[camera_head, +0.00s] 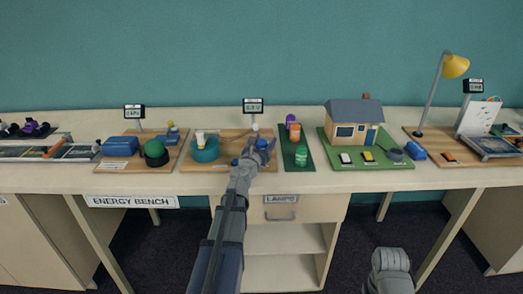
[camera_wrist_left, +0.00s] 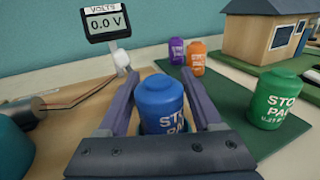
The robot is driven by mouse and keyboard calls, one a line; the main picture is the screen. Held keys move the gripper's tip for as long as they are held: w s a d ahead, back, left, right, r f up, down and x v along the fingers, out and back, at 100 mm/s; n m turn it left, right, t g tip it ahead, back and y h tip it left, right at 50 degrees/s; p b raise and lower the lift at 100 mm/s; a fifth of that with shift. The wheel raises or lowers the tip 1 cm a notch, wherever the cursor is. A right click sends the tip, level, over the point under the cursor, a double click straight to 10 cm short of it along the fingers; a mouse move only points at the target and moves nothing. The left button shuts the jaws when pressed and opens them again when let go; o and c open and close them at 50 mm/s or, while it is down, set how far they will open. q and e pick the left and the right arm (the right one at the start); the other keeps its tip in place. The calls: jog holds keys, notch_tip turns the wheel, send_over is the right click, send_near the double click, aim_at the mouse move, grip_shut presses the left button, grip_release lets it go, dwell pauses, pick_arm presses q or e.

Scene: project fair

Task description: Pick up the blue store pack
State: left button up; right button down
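The blue store pack (camera_wrist_left: 160,104) stands upright between the two fingers of my left gripper (camera_wrist_left: 160,80) in the left wrist view. One finger is on each side of it, with narrow gaps showing beside the pack, so the gripper looks open around it. In the head view my left gripper (camera_head: 258,146) reaches over the wooden board (camera_head: 205,160), and the blue pack is mostly hidden by it.
A green pack (camera_wrist_left: 271,98), an orange pack (camera_wrist_left: 196,58) and a purple pack (camera_wrist_left: 177,52) stand on the green strip (camera_wrist_left: 232,100) to the right. A volt meter (camera_wrist_left: 114,23) reading 0.0 V stands behind. A model house (camera_head: 355,124) is further right.

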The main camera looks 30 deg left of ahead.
pick_arm(q)
grip_shut()
dwell(0.3)
notch_tip(320, 180, up, 10)
jog(key=p, duration=1)
